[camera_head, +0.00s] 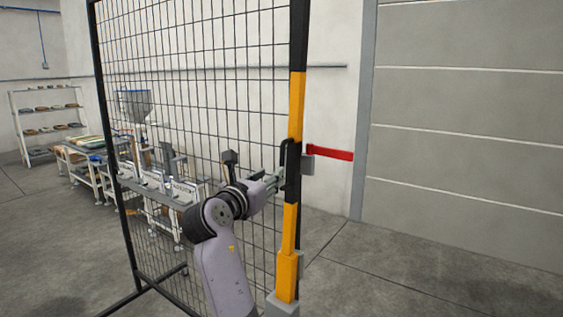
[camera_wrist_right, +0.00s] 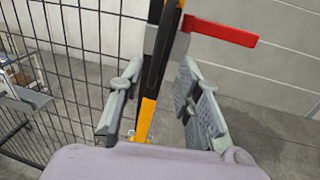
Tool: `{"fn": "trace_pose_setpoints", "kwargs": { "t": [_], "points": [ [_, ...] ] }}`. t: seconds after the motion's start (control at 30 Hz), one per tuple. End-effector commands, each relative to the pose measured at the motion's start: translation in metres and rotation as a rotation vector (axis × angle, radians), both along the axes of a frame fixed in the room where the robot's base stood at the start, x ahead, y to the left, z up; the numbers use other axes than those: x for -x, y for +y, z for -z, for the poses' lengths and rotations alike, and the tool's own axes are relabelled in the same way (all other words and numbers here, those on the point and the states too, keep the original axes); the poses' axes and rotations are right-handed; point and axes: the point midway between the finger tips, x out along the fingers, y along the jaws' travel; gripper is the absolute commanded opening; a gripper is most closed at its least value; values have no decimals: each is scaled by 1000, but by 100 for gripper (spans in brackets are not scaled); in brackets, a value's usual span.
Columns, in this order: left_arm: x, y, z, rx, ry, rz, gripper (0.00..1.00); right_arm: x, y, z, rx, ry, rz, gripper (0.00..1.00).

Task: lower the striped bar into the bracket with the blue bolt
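The striped bar (camera_head: 297,105) stands upright in black and yellow bands along the right edge of the mesh fence. Its lower yellow end (camera_head: 287,275) sits near a grey base. A black handle (camera_head: 287,165) runs along it at mid height. My right gripper (camera_head: 274,181) is at this handle. In the right wrist view my right gripper (camera_wrist_right: 160,95) is open, one finger on each side of the bar (camera_wrist_right: 147,118), with gaps visible. I cannot make out contact. I see no bracket with a blue bolt. My left gripper is out of view.
A red strip (camera_head: 330,153) sticks out right from a grey block by the bar. The mesh fence (camera_head: 215,100) is close on the left, with a workbench and a shelf (camera_head: 45,108) beyond. The floor (camera_head: 430,270) at right is clear, before a grey panelled door (camera_head: 465,130).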

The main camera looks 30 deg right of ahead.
Motion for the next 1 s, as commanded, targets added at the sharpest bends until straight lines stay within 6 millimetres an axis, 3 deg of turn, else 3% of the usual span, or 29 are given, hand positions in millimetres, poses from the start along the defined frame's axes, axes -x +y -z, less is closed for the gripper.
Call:
{"fn": "trace_pose_setpoints", "kwargs": {
  "t": [0.2, 0.4, 0.83, 1.0],
  "points": [
    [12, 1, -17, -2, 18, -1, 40, -26, -40, -3, 1, 2, 2, 31],
    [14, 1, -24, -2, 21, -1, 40, -42, -64, -2, 1, 0, 0, 31],
    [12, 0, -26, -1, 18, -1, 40, -49, -74, 0, 0, -1, -2, 31],
    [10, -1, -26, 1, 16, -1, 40, -49, -74, 0, -1, -1, -1, 21]
  ]
}}
